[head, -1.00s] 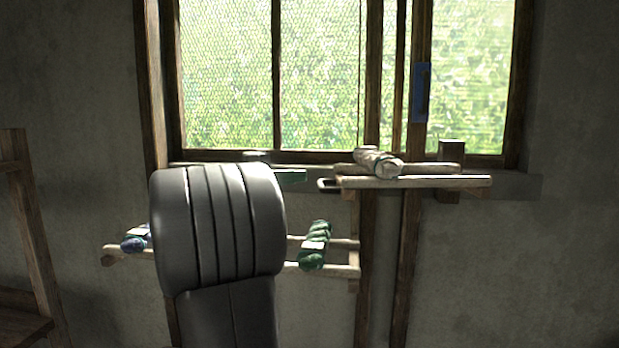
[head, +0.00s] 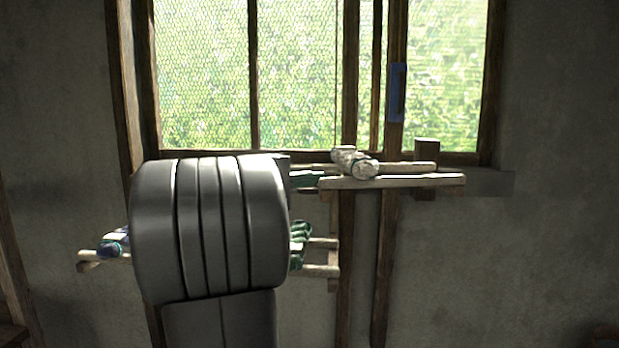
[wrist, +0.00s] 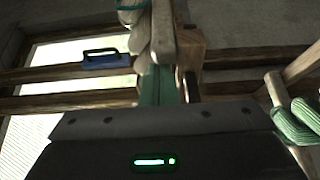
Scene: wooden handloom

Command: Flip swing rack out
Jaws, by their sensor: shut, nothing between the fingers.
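The swing rack is a pair of pale wooden bars (head: 420,181) at windowsill height, holding a whitish skein (head: 355,163). The bars run to the right along the wall below the window. My gripper (head: 308,179) is shut and empty, with its greenish fingers at the left end of the rack. In the wrist view the fingers (wrist: 160,85) reach up to the end of a pale bar (wrist: 163,35) beside the skein (wrist: 137,28). I cannot tell whether they touch it. My arm covers much of the area to the left.
A lower rack (head: 322,271) carries a green skein (head: 299,245), partly hidden by my arm, and a blue skein (head: 114,243) at the left. The window has a blue handle (head: 397,93), also in the wrist view (wrist: 104,59). The wall at right is clear.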

